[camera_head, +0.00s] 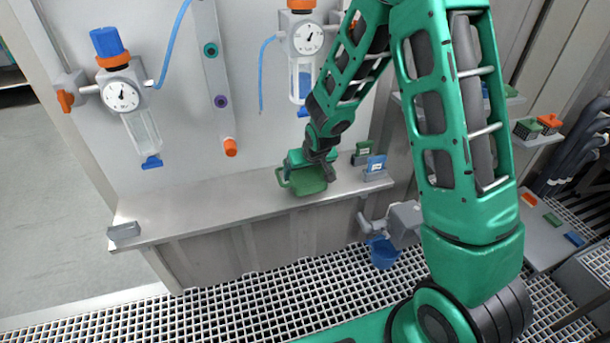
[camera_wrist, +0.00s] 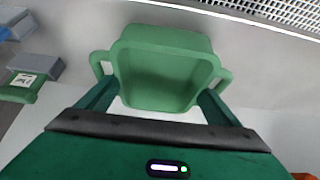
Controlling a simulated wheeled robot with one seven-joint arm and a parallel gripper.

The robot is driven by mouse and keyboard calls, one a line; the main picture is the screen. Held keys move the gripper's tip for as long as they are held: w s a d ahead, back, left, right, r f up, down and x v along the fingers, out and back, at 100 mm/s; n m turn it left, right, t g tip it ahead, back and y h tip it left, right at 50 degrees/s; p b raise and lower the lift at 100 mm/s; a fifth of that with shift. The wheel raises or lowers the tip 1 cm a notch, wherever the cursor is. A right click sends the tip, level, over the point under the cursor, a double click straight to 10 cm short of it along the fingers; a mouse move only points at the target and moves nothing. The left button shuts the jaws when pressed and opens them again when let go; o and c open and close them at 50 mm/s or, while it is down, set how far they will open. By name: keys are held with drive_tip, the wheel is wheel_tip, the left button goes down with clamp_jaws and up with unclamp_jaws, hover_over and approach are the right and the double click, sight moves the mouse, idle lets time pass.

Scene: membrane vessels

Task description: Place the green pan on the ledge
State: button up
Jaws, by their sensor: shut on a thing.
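The green pan (camera_head: 304,181) is at the ledge (camera_head: 215,208), right of its middle. My gripper (camera_head: 322,172) is shut on the pan, above the ledge in the head view. In the wrist view the pan (camera_wrist: 165,70) fills the middle, with a loop handle on each side, and my gripper (camera_wrist: 160,105) has one finger at each side of it. The pan's inside looks empty. Whether its underside touches the ledge cannot be told.
A grey block (camera_head: 124,231) sits at the ledge's left end. The ledge between is clear. Gauges (camera_head: 122,97) hang on the wall.

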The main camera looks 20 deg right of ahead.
drive_tip(key=shift+f, duration=0.7)
drive_tip(key=o, duration=1.4)
drive_tip(key=shift+f, duration=0.1)
drive_tip(key=shift+o, duration=0.2)
drive_tip(key=shift+s+r, duration=0.15)
drive_tip(key=shift+r, duration=0.3)
drive_tip(key=v, duration=1.1)
drive_tip(key=shift+s+r, duration=0.1)
